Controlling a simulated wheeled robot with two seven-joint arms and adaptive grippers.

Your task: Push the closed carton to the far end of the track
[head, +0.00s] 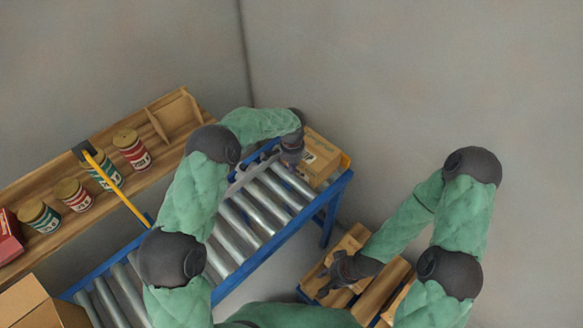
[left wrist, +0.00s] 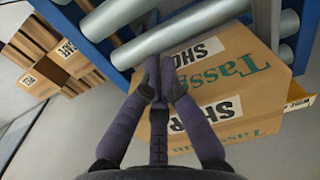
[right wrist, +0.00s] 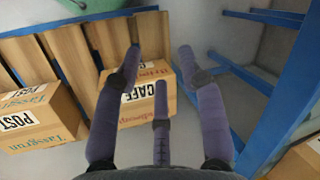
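The closed carton (head: 319,160), printed "SHOP", sits at the far right end of the blue-framed roller track (head: 262,208). It also shows in the left wrist view (left wrist: 225,75), with rollers beside it. My left gripper (head: 292,152) is at the carton's left side, fingertips drawn together and empty; the left wrist view shows the fingers (left wrist: 160,72) against or just in front of the carton, and I cannot tell if they touch. My right gripper (head: 335,272) is open and empty above the low wooden rack; its spread fingers show in the right wrist view (right wrist: 160,55).
The low slatted rack (head: 385,290) holds cartons, including one marked "CAFE" (right wrist: 145,92) and one marked "POST" (right wrist: 40,118). A wooden shelf (head: 100,190) with several cans stands left. A yellow bar (head: 115,188) stands by the track. An open carton (head: 40,305) is bottom left.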

